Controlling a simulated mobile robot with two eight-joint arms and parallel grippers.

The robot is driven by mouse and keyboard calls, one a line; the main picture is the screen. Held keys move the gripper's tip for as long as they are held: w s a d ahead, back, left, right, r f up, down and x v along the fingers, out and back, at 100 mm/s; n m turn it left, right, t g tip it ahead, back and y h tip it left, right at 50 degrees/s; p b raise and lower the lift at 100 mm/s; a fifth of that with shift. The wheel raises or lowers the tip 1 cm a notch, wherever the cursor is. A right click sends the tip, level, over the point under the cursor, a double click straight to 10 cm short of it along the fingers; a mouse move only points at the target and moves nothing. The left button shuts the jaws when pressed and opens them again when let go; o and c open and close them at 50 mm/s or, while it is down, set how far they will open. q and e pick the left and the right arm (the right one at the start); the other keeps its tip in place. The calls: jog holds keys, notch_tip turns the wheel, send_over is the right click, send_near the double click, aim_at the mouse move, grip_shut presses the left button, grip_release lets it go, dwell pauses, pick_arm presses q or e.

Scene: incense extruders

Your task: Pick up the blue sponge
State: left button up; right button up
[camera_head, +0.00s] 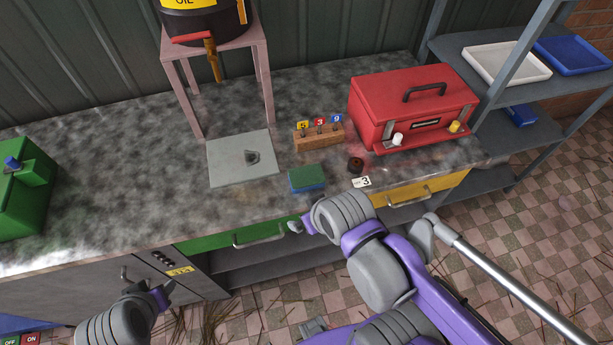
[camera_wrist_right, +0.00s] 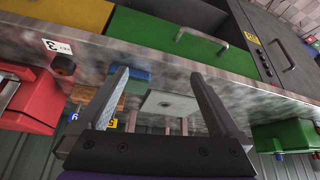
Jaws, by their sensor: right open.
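The sponge (camera_head: 307,181) lies flat on the grey mottled counter (camera_head: 110,170) near its front edge. Its top is green and its lower side is blue. In the right wrist view the sponge (camera_wrist_right: 142,74) shows as a blue block beyond the gap, close to the left finger in the picture. My right gripper (camera_wrist_right: 160,73) is open and empty. In the head view the right gripper (camera_head: 300,226) is at the counter's front edge, nearer me than the sponge and apart from it. My left gripper (camera_head: 163,293) is low at the left, in front of the cabinets; its jaw gap is unclear.
A grey plate (camera_head: 240,170) lies left of the sponge. A wooden block with numbered tags (camera_head: 320,138), a dark round piece (camera_head: 355,164) and a red toolbox (camera_head: 412,105) stand behind and right. A "3" label (camera_head: 361,182) is at the edge. Bare counter lies left.

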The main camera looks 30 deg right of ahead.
jog(key=w+d+r+n+g+y+b, duration=0.2)
jog(key=w+d+n+g, duration=0.15)
jog(key=w+n, duration=0.3)
jog(key=n+g+y+b, duration=0.1)
jog(key=n+y+b, duration=0.1)
jog(key=n, duration=0.7)
send_near(309, 175)
jog(key=x, duration=0.4)
jog(key=shift+a+f, duration=0.2)
jog(key=x, duration=0.5)
jog(key=shift+w+d+f+b, duration=0.1)
jog(key=shift+w+f+b, duration=0.05)
jog(key=shift+b, duration=0.15)
jog(key=shift+m, duration=0.25)
jog(key=c, duration=1.3)
pick_arm(q)
jog(key=f, duration=0.1)
jog(key=s+f, duration=0.1)
jog(key=f, duration=0.3)
jog(key=shift+s+d+f+p, duration=0.1)
jog(key=shift+s+p, duration=0.3)
pick_arm(e)
notch_tip(309, 175, up, 10)
jog(key=shift+r, duration=0.1)
